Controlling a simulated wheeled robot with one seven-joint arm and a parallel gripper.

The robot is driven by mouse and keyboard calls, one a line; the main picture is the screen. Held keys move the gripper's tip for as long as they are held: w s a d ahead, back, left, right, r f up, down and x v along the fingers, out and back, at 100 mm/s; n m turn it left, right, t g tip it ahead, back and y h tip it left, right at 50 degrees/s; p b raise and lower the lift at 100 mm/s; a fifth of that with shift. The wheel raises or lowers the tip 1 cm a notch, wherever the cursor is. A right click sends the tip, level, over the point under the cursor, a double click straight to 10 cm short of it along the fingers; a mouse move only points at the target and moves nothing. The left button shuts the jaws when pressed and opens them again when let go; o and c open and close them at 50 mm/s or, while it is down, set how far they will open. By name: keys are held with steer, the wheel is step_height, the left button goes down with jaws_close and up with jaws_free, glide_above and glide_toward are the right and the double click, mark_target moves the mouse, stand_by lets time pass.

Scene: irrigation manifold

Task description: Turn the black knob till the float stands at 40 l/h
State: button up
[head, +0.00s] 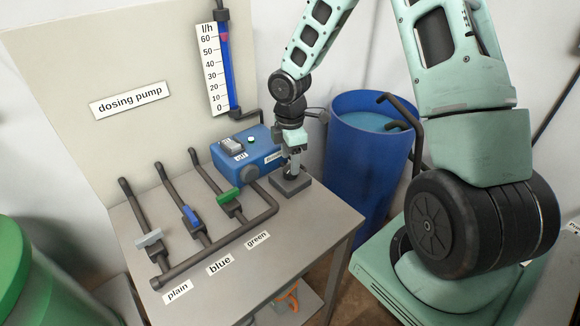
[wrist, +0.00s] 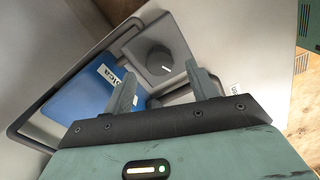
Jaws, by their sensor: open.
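The black knob (wrist: 159,60) shows in the wrist view on a grey block, with a white mark on its face. My gripper (wrist: 158,74) is open, its fingers to either side of the knob's near edge; I cannot tell whether they touch it. The flow gauge (head: 216,75) stands upright on the back panel, scaled 0 to 60 l/h. Its pink float (head: 225,36) stands at about 60, in a blue-filled tube.
The blue dosing pump (head: 232,151) sits just left of my gripper; its blue housing fills the left of the wrist view. Pipes with plain, blue (head: 191,215) and green (head: 228,195) valve handles cover the table's left. A blue water barrel (head: 350,155) stands behind right.

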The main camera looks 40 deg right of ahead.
steer(key=shift+f, duration=1.8)
steer(key=c, duration=1)
steer(key=shift+m, duration=0.3)
